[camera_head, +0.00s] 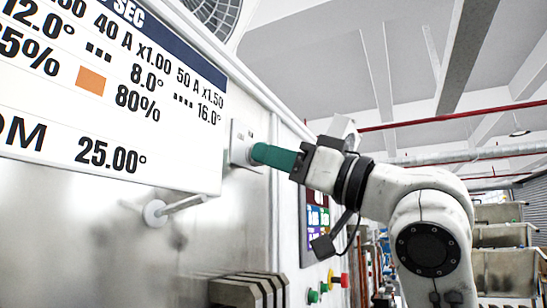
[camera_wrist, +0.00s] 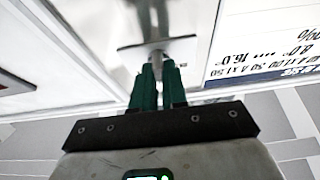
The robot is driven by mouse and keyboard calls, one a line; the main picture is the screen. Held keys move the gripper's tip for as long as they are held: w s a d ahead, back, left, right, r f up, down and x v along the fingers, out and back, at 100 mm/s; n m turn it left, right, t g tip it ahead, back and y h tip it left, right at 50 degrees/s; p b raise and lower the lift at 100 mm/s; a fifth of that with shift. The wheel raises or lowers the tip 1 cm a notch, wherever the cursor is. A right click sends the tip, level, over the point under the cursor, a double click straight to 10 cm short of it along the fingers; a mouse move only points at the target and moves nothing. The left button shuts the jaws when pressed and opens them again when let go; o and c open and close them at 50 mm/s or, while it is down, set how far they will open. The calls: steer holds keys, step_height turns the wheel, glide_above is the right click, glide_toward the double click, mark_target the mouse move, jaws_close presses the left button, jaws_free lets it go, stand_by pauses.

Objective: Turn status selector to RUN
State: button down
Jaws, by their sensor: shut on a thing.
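The status selector shows as a small pale plate (camera_head: 241,143) on the metal panel face, with its knob largely hidden by my fingers in the head view. In the wrist view the selector's pale grey knob (camera_wrist: 157,55) stands out from its plate (camera_wrist: 128,52). My gripper (camera_head: 262,154) reaches in from the right with green fingers. In the wrist view the fingertips of my gripper (camera_wrist: 158,68) are closed around the knob from both sides. The selector's markings are too small or hidden to read, so its position cannot be told.
A large white sign (camera_head: 110,110) with figures covers the panel's upper left. Below it a round-based lever (camera_head: 158,211) sticks out. A dark ridged block (camera_head: 250,290) stands at the bottom. Coloured push buttons (camera_head: 330,281) and a coloured display (camera_head: 317,215) are right of the selector.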

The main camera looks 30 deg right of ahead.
steer(key=shift+f, duration=0.1)
steer(key=c, duration=1.2)
jaws_free()
steer(key=shift+o, duration=0.2)
steer(key=b+v, duration=0.3)
steer(key=v, duration=0.7)
steer(key=shift+s+d, duration=0.25)
steer(key=shift+f, duration=0.1)
